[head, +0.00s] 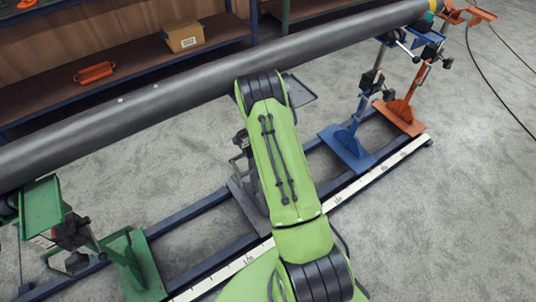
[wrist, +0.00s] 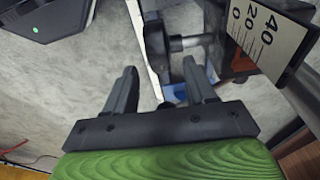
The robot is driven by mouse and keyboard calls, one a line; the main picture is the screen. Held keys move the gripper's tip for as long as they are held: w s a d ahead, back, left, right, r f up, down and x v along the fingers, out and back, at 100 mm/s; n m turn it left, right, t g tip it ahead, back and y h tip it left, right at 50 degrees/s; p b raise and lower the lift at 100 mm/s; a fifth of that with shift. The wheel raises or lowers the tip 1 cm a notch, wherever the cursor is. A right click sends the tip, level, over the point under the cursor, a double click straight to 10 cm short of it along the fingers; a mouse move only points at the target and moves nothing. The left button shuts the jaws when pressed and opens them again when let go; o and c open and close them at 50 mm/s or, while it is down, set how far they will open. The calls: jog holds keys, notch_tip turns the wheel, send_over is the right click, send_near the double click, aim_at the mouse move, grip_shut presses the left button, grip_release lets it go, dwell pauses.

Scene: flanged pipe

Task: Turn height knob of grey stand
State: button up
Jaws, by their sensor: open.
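The grey stand (head: 248,207) is under the long pipe, mostly hidden behind my arm in the head view; its grey top plate (head: 300,92) shows to the right of the arm. In the wrist view, a dark knob (wrist: 155,50) on a short metal shaft lies ahead of my gripper (wrist: 160,68), roughly between the fingertips in the picture. It looks like the height knob. The gripper is open and empty. I cannot tell how far the knob is from the fingers. My gripper is hidden in the head view.
A grey pipe (head: 150,107) crosses above the stands. A green stand (head: 130,262) is at left; blue (head: 346,147) and orange (head: 400,115) stands are at right. A scale plate (wrist: 268,35) is close at the gripper's upper right. The floor at far right is mostly clear.

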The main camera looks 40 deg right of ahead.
notch_tip(320, 180, up, 7)
jog(key=a+p, duration=0.1)
jog(key=shift+r, duration=0.15)
